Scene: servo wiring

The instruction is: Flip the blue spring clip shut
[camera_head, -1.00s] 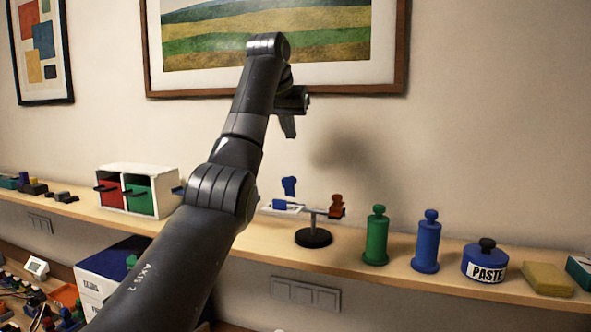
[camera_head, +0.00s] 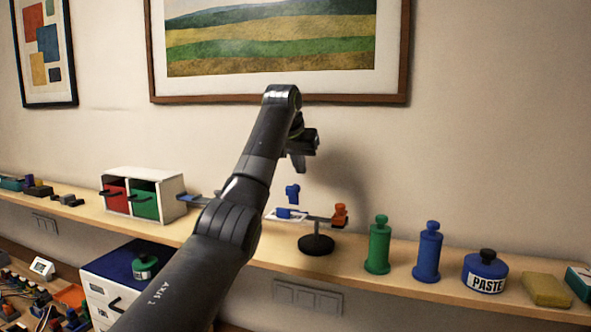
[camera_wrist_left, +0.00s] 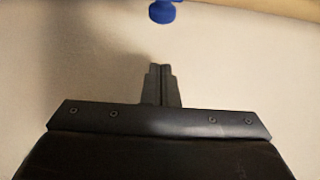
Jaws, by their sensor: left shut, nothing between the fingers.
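I cannot pick out a blue spring clip with certainty. A small blue piece (camera_head: 292,194) shows above the left, white-edged pan of a balance-like stand (camera_head: 317,243) on the shelf, with another blue part (camera_head: 286,213) at that pan. My left gripper (camera_head: 300,165) is above this stand in the head view, pointing down and empty. In the left wrist view its fingers (camera_wrist_left: 161,78) are together. A blue rounded knob (camera_wrist_left: 162,11) shows at the top edge there, apart from the fingertips; I cannot tell which object it belongs to. My right gripper is out of view.
The shelf (camera_head: 350,262) also holds an orange piece (camera_head: 340,214) on the stand, a green bottle (camera_head: 379,245), a blue bottle (camera_head: 428,252), a paste jar (camera_head: 486,272) and a drawer box (camera_head: 144,193). A cluttered bench lies lower left. The wall is close behind.

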